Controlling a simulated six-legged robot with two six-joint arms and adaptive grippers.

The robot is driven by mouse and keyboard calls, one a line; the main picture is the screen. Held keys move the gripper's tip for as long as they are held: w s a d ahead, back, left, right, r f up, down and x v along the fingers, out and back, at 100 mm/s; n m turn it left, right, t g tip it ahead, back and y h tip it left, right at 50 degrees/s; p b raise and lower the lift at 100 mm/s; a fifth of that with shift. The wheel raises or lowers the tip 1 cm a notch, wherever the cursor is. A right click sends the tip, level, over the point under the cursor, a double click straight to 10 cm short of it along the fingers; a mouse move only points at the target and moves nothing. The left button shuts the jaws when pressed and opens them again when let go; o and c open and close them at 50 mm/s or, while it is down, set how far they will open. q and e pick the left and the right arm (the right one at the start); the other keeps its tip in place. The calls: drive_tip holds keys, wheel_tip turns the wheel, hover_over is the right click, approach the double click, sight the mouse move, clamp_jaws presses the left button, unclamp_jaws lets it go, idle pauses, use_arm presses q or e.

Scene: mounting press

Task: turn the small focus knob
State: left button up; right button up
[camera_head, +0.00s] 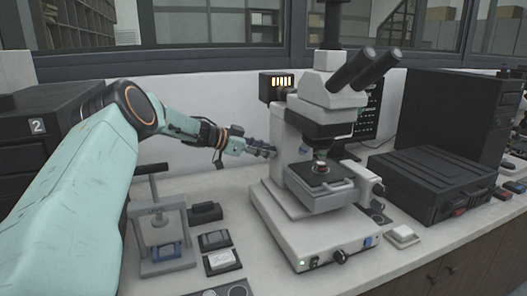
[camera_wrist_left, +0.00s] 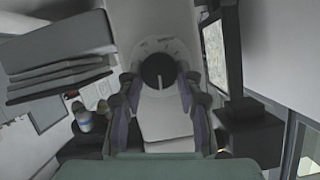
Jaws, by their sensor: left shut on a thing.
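The white microscope (camera_head: 320,150) stands on the bench with its dark eyepieces at the upper right. My left gripper (camera_head: 268,150) reaches in from the left, and its fingertips are at the left side of the microscope's column. In the left wrist view the small focus knob (camera_wrist_left: 158,70) is a dark round knob with a light line on it and a pale dial around it. The two fingers of my left gripper (camera_wrist_left: 158,88) are on either side of it, shut on it. In the head view the fingertips hide this knob. My right gripper is not in view.
A small mounting press (camera_head: 160,232) stands at the front left. Several small dark blocks lie beside it, one of them at the press's right (camera_head: 215,240). A black case (camera_head: 430,183) and a tall black box (camera_head: 455,110) stand right of the microscope. The bench front is partly clear.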

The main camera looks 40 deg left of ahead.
use_arm(q)
drive_tip(key=shift+s+a+f, duration=0.1)
drive_tip(key=shift+s+f, duration=0.05)
drive_tip(key=shift+f, duration=0.15)
drive_tip(key=shift+c, duration=1.2)
drive_tip(key=shift+m+y+p, duration=0.4)
drive_tip(key=shift+p, duration=0.6)
drive_tip(key=shift+s+d+f+m+t+y+p, duration=0.15)
drive_tip(key=shift+m+t+y+p, duration=0.25)
drive_tip(key=shift+m, duration=0.35)
drive_tip(key=shift+w+d+f+m+t+y+p, duration=0.15)
drive_tip(key=shift+m+t+y+p, duration=0.2)
drive_tip(key=shift+m, duration=0.4)
drive_tip(key=shift+s+r, duration=0.1)
